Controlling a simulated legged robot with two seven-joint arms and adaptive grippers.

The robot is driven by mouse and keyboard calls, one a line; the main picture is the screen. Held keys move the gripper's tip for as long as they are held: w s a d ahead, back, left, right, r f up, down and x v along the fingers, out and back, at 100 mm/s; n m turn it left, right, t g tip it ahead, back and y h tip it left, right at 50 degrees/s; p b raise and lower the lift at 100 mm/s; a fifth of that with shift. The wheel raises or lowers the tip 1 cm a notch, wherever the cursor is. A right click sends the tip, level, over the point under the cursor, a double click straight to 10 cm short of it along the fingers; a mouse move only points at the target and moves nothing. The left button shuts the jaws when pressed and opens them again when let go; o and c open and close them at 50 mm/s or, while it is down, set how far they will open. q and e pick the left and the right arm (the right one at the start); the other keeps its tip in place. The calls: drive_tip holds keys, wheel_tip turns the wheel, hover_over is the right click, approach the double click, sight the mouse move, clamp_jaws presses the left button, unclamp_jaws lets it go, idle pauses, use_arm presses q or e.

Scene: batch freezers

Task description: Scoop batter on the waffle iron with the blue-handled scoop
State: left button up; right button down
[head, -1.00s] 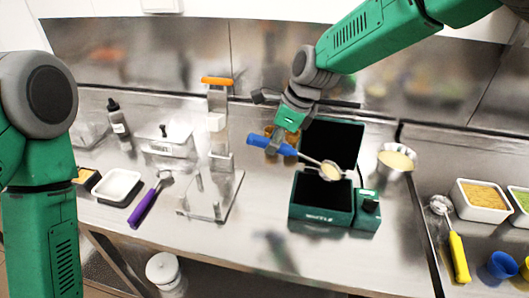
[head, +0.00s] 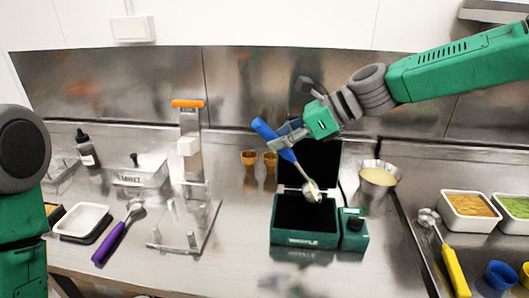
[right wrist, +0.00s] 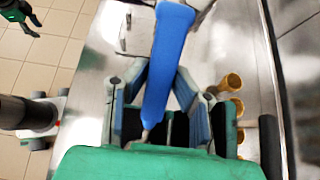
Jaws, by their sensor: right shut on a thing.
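My right gripper (head: 288,137) is shut on the blue handle (head: 268,135) of the scoop, above the back of the waffle iron. The blue handle also shows between the fingers in the right wrist view (right wrist: 165,60). The scoop slants down to the right, its metal bowl (head: 311,191) tipped over the open green waffle iron (head: 300,238). I cannot tell whether batter is left in the bowl; the lower plate looks black. The batter container (head: 378,177) stands right of the iron. A small dark gripper-like part, perhaps my left gripper (right wrist: 22,17), shows in the right wrist view; its jaws are unclear.
A stand with an orange top (head: 188,104) and a purple-handled scoop (head: 110,240) are at left. Waffle cones (head: 249,158) stand behind the iron. A yellow-handled scoop (head: 455,270), topping tubs (head: 470,203) and a blue cup (head: 500,275) are at right.

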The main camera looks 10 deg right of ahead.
drive_tip(key=d, duration=0.1)
drive_tip(key=y+b, duration=0.1)
drive_tip(key=d+b, duration=0.1)
drive_tip(key=shift+s+d+r+t+y, duration=0.25)
drive_tip(key=shift+s+d+t+y, duration=0.05)
drive_tip(key=shift+s, duration=0.1)
drive_tip(key=shift+s+d+r+y+b, duration=0.3)
drive_tip(key=shift+r+y+b, duration=0.35)
drive_tip(key=shift+b, duration=0.55)
drive_tip(key=shift+d+t+y, duration=0.25)
drive_tip(key=shift+t, duration=0.05)
drive_tip(key=shift+d, duration=0.4)
drive_tip(key=shift+a+r, duration=0.1)
drive_tip(key=shift+a, duration=0.3)
drive_tip(key=shift+d, duration=0.3)
